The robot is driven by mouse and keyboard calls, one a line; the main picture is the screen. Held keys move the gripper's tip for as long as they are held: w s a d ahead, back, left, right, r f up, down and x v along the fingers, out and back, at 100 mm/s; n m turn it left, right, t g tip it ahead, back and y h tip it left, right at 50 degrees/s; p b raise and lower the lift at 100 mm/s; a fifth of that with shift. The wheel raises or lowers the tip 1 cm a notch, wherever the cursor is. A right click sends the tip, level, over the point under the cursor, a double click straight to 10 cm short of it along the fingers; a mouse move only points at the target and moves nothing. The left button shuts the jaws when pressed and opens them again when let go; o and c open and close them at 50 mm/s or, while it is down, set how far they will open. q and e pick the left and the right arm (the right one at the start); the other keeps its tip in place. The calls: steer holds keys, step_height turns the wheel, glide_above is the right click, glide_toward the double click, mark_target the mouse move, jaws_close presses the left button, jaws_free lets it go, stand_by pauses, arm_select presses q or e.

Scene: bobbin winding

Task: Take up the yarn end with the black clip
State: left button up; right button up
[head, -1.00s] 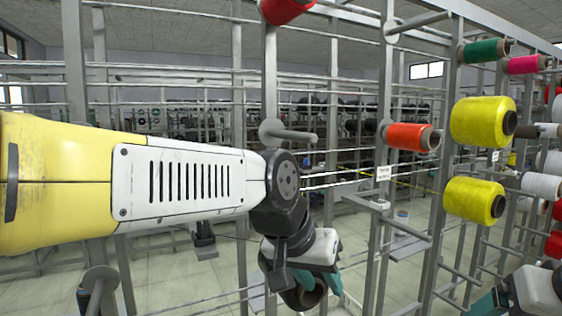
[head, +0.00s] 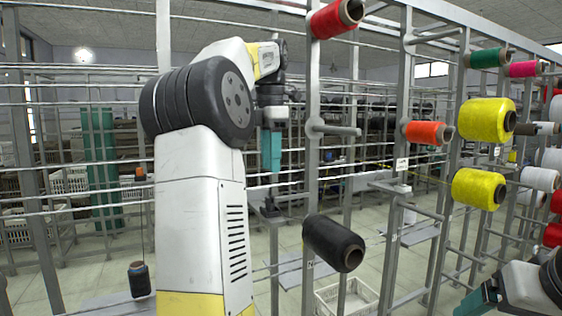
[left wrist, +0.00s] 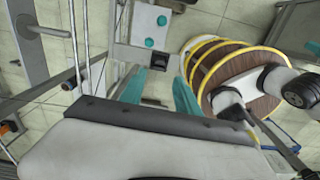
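My left gripper (head: 271,150) hangs in front of the rack with its teal fingers pointing down. In the left wrist view its two fingers (left wrist: 160,92) stand apart, with no object visibly gripped. A small dark object (left wrist: 156,87), perhaps the black clip, shows between and beyond the fingertips. In the head view a small dark piece (head: 269,205) sits on a grey bracket below the gripper. I cannot make out a yarn end. My right gripper (head: 478,299) is partly in view at the lower right, and its opening is unclear.
A black spool (head: 333,243) is on the rack to the right of my left arm. Red (head: 337,18), orange (head: 424,132) and yellow (head: 486,120) spools stick out from the posts. Horizontal rails and a bare peg (head: 335,130) are close to the left gripper.

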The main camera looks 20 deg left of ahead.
mark_target(270, 197)
arm_select(q)
steer(key=shift+a+f, duration=0.1)
steer(key=shift+a, duration=0.05)
steer(key=shift+f, duration=4.35)
jaws_close()
steer(key=shift+r, duration=2.25)
